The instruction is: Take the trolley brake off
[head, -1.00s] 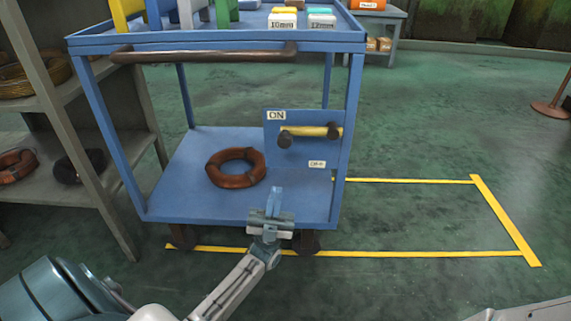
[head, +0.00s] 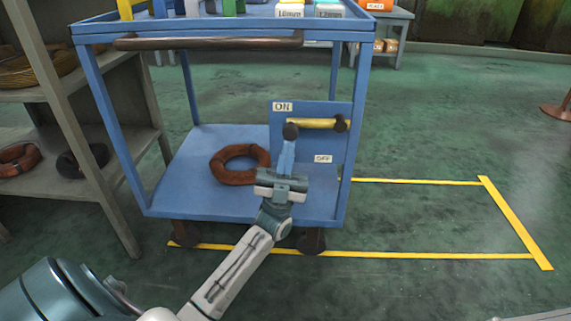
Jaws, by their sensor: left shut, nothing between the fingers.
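The blue trolley (head: 240,210) stands ahead of me, with a blue brake panel (head: 312,142) on its right side. The panel carries an ON label (head: 283,106) at top left and an OFF label (head: 323,159) at lower right. A yellow brake lever (head: 315,123) lies roughly level across the panel, below ON and above OFF, with dark round ends. My left gripper (head: 289,141) is shut and empty, pointing up just below the lever's left dark end. I cannot tell whether it touches it. My right gripper is out of view.
A brown ring coil (head: 238,164) lies on the trolley's lower shelf, left of my gripper. A brown push handle (head: 208,41) crosses above. A grey rack (head: 85,193) stands close on the left. Yellow floor lines (head: 516,223) mark clear floor on the right.

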